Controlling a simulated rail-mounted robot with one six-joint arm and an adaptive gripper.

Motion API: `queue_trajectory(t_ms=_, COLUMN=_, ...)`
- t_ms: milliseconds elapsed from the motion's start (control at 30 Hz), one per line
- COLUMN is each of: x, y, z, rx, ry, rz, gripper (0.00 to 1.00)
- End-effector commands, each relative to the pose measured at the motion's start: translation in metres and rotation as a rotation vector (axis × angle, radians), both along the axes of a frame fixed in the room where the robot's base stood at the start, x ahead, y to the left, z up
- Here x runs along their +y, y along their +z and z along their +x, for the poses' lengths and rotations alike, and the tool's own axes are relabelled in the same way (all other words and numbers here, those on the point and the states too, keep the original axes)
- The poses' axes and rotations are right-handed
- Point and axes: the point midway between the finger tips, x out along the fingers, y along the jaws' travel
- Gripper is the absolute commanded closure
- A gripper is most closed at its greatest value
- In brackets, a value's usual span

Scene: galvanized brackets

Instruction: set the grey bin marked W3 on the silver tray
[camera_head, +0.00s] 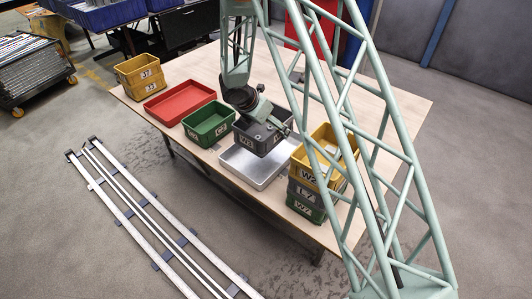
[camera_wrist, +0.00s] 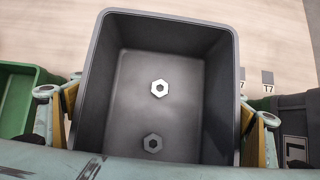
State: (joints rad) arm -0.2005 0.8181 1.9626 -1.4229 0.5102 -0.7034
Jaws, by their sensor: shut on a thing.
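My gripper (camera_head: 262,112) is shut on the grey bin (camera_head: 258,142), whose front label looks like W3. In the wrist view the grey bin (camera_wrist: 168,65) fills the middle, with a finger at its left and right walls. Two hex nuts (camera_wrist: 159,88) lie inside it. The silver tray (camera_head: 247,170) lies on the table, its front and left parts showing below the bin. The bin is upright and overlaps the tray's back part in the head view. I cannot tell whether the bin touches the tray.
A green bin (camera_head: 208,134) stands close left of the grey bin, with a red tray (camera_head: 180,98) beyond it. Stacked yellow bins (camera_head: 139,82) stand far left. A stack with a yellow bin (camera_head: 308,168) on top, over grey and green bins, stands right of the tray.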

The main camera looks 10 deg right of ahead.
Motion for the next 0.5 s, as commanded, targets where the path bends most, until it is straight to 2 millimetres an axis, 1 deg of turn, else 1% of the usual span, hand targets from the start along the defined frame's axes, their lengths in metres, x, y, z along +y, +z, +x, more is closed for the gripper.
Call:
queue_trajectory(t_ms=167, x=0.0, y=-0.012, z=0.0, rx=0.001, ry=-0.001, rz=-0.001, gripper=0.23)
queue_trajectory(t_ms=500, x=0.0, y=-0.053, z=0.0, rx=0.0, ry=0.001, rz=0.0, gripper=0.23)
